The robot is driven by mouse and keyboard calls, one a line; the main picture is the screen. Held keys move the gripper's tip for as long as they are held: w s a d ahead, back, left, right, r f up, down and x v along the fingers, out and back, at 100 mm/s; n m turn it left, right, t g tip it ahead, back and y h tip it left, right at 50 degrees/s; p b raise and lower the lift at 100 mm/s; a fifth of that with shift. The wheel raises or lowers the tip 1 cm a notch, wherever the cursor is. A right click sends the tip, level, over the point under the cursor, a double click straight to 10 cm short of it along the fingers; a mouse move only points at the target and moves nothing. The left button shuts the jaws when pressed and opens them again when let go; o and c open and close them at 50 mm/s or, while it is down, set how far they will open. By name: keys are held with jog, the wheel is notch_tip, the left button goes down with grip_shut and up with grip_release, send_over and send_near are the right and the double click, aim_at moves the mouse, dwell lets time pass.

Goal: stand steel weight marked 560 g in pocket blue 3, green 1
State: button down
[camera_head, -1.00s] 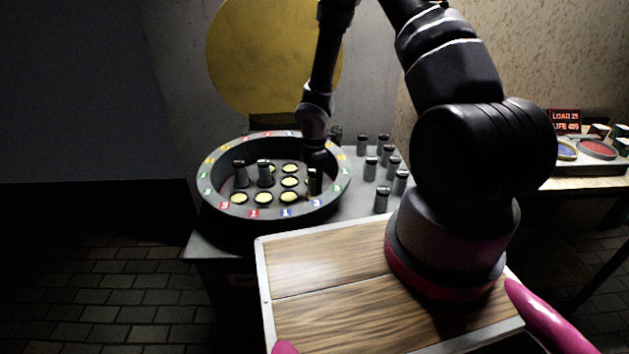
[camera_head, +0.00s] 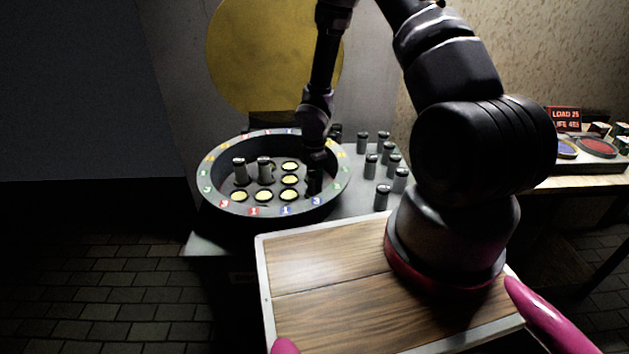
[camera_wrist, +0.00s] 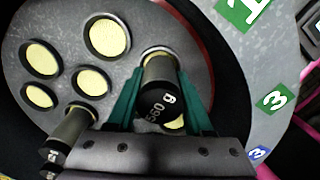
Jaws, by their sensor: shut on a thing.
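The steel weight marked 560 g (camera_wrist: 158,88) is dark with a pale far end. My gripper (camera_wrist: 159,78) is shut on it, with one green finger on each side. In the head view my gripper (camera_head: 315,160) is low inside the round dish (camera_head: 210,188), at its right side, and the held weight (camera_head: 314,182) looks upright. A pale rim shows at its far end; I cannot tell if it sits in a pocket. Yellow pockets (camera_head: 289,180) lie to its left.
Two weights (camera_head: 239,170) (camera_head: 264,170) stand in the dish's left pockets. Several more weights (camera_head: 382,197) stand on the grey table to the right. The dish wall surrounds my gripper. A sign and coloured discs (camera_head: 597,147) are on the far-right table.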

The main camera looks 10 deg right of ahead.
jog(key=shift+f, duration=0.2)
jog(key=shift+c, duration=1.1)
grip_release()
notch_tip(320, 180, up, 11)
jog(key=s+d+r+m+t, duration=0.1)
jog(key=d+r+m, duration=0.1)
jog(key=r+m, duration=0.35)
jog(key=s+d+r+m+t+h, duration=0.1)
jog(key=d+r+m, duration=0.1)
jog(key=r, duration=0.7)
jog(key=s+d+r+m+t, duration=0.15)
jog(key=r+m, duration=0.25)
jog(key=r, duration=0.4)
jog(key=s+r+m+t+y, duration=0.3)
jog(key=s+r+m, duration=1)
jog(key=s+r, duration=0.3)
jog(key=shift+s+r+t, duration=0.35)
jog(key=shift+r, duration=0.1)
